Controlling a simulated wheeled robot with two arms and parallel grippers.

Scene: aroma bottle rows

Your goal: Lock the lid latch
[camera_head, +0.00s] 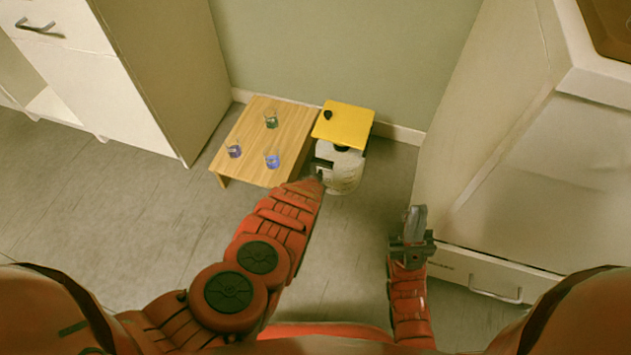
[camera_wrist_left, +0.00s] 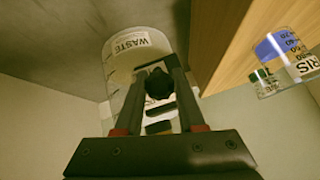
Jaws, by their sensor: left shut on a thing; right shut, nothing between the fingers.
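A black knob (camera_head: 328,115) sits on the lid, and a dark latch part (camera_head: 341,149) shows at the lid's front edge. In the left wrist view the bin (camera_wrist_left: 120,60) carries a WASTE label. My left gripper (camera_head: 321,173) is at the bin's front left; its fingers (camera_wrist_left: 160,88) are shut on a black latch knob (camera_wrist_left: 158,82). The lid's seating is hard to tell. My right gripper (camera_head: 416,218) is shut and empty, right of the bin.
The wooden table (camera_head: 250,135) holds a green beaker (camera_head: 271,119), a purple beaker (camera_head: 234,151) and a blue beaker (camera_head: 272,158). White cabinets (camera_head: 170,70) stand at left and right (camera_head: 510,190). A wall is close behind; the floor in front is clear.

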